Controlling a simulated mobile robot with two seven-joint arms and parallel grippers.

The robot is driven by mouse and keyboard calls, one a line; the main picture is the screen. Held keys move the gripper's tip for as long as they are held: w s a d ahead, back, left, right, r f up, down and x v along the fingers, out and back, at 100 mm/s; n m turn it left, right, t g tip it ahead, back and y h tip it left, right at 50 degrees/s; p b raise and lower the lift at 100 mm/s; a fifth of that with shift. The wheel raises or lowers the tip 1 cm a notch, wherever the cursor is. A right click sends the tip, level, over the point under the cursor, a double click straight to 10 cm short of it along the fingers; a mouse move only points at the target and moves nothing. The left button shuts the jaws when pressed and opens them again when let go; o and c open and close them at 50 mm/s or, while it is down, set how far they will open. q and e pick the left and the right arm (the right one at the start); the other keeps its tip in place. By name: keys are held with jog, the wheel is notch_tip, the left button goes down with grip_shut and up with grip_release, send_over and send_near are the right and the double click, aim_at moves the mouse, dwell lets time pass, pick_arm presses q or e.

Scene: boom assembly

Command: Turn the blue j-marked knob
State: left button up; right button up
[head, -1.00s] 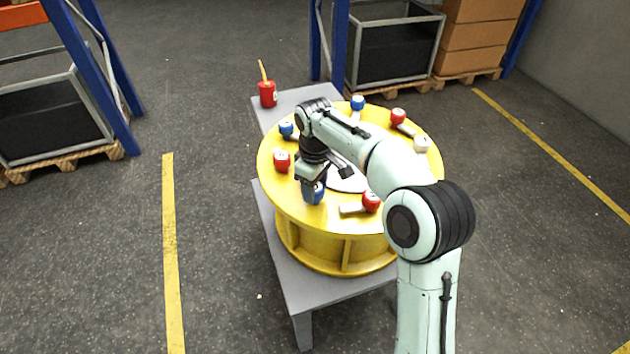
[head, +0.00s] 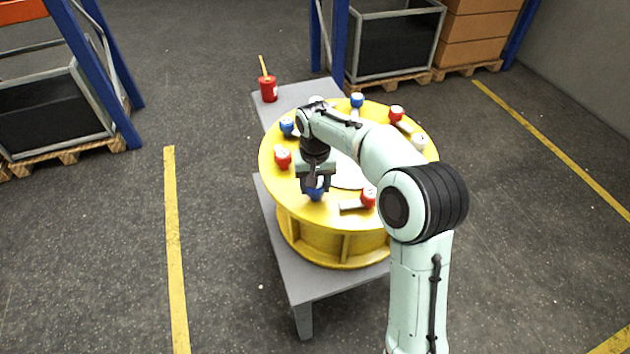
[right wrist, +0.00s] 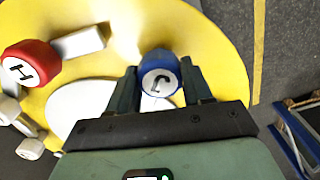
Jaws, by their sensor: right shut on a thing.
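The blue j-marked knob (right wrist: 161,76) is in the right wrist view, with a dark J on its white top face. It stands near the edge of the round yellow drum (head: 345,250). In the head view the same knob (head: 316,194) shows partly below my right gripper. My right gripper (right wrist: 163,80) is shut on the blue j-marked knob, with one finger at each side of it. My left gripper is not in view.
A red knob marked H (right wrist: 30,64) stands beside it; the head view shows it (head: 369,197) too. Other red, blue and white knobs ring the drum. A red can (head: 268,90) stands on the grey table (head: 300,97) behind.

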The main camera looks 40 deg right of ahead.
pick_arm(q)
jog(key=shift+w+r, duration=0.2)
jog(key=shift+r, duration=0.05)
pick_arm(e)
jog(key=shift+m, duration=0.8)
jog(key=o, duration=1)
jog(key=shift+r, duration=0.15)
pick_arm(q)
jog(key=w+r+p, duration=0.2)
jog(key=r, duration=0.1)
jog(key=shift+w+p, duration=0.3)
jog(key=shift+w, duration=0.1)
pick_arm(e)
notch_tip(320, 180, up, 13)
jog(key=shift+r, duration=0.1)
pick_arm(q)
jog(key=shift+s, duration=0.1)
